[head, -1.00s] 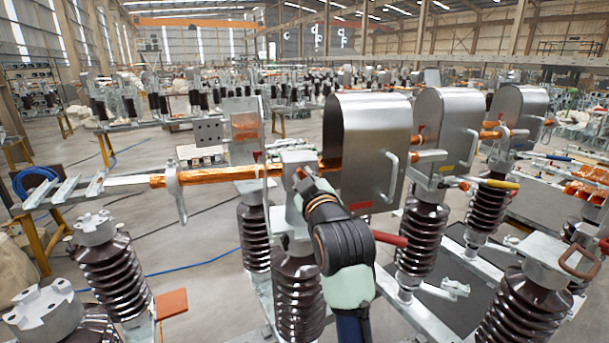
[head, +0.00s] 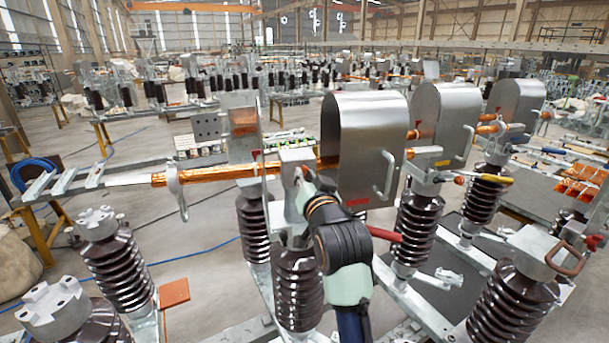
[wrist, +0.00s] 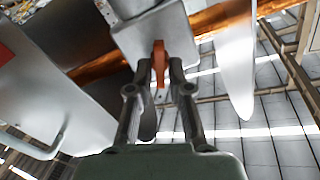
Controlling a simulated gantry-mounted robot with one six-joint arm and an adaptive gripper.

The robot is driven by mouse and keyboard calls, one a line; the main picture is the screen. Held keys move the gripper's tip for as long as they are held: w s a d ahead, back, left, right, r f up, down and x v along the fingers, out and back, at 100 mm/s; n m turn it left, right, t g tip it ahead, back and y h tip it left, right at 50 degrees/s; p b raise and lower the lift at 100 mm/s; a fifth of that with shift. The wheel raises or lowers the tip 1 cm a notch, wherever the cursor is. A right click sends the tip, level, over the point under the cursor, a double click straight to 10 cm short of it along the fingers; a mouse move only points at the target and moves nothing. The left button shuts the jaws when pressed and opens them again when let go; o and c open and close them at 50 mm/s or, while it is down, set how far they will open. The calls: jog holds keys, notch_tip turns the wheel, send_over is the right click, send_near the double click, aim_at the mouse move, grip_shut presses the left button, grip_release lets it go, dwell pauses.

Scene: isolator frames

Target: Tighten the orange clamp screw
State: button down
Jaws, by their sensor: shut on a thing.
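The orange clamp screw (wrist: 159,62) shows in the wrist view as a small upright orange piece below a grey clamp block (wrist: 152,32). My gripper (wrist: 160,72) has its two fingers on either side of the screw and is shut on it. In the head view my gripper (head: 301,182) reaches up to the grey clamp block (head: 297,157) on the copper bar (head: 215,174). The screw is hidden there behind my gripper and arm.
A large metal hood (head: 352,145) with a handle stands just right of the clamp. Brown ribbed insulators (head: 298,285) stand below. A red rod (head: 384,235) sticks out beside my arm.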

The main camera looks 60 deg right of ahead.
jog(key=m, duration=0.4)
jog(key=m+p, duration=0.1)
jog(key=m, duration=0.7)
jog(key=shift+s+d+f+p, duration=0.15)
jog(key=shift+f+p, duration=0.1)
jog(key=shift+p, duration=0.15)
jog(key=c, duration=1.1)
grip_release()
jog(key=v, duration=1.2)
